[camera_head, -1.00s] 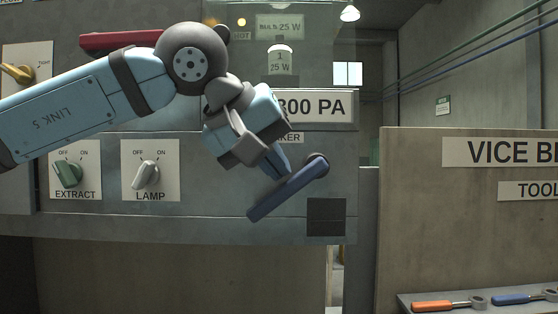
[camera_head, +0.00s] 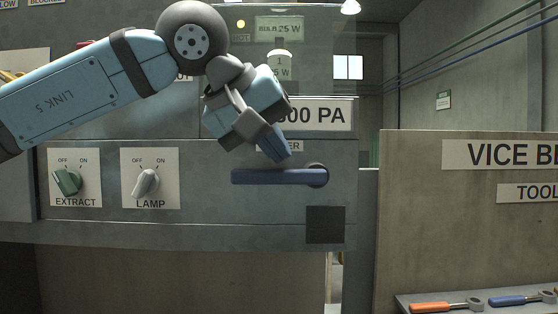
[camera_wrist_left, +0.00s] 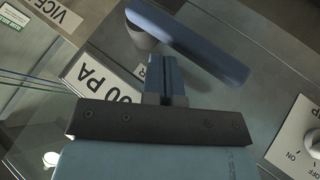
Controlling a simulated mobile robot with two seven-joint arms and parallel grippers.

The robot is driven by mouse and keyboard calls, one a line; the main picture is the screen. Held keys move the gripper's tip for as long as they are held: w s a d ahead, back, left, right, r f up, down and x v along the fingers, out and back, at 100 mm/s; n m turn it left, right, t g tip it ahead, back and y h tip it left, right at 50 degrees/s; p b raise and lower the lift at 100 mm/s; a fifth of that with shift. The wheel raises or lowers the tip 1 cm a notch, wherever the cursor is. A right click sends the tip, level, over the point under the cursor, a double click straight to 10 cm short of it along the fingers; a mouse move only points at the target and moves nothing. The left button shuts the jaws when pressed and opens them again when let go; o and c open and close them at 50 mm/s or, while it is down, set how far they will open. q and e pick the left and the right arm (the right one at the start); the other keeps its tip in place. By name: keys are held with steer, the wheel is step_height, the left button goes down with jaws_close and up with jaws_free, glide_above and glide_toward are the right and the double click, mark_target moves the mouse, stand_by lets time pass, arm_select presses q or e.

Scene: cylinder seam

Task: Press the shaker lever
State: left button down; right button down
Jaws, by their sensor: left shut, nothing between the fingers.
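The shaker lever (camera_head: 275,177) is a blue bar on a round pivot at its right end. It lies level on the grey panel, pointing left, below a label that ends in "ER". In the left wrist view the lever (camera_wrist_left: 190,42) runs across the top, just beyond the fingertips. My left gripper (camera_head: 277,154) is shut and empty, its tips just above the lever near the pivot end. Its fingers also show in the left wrist view (camera_wrist_left: 163,62). I cannot tell whether they touch the lever. My right gripper is not in view.
The extract knob (camera_head: 67,182) and lamp knob (camera_head: 146,182) sit left of the lever. A dark square plate (camera_head: 325,224) is below the pivot. A board (camera_head: 460,230) reading "VICE BE" stands at right, with tools on a shelf below.

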arm_select(q)
steer(key=shift+r, duration=0.45)
steer(key=shift+r+p, duration=1.9)
steer(key=shift+r, duration=0.65)
stand_by(0.7)
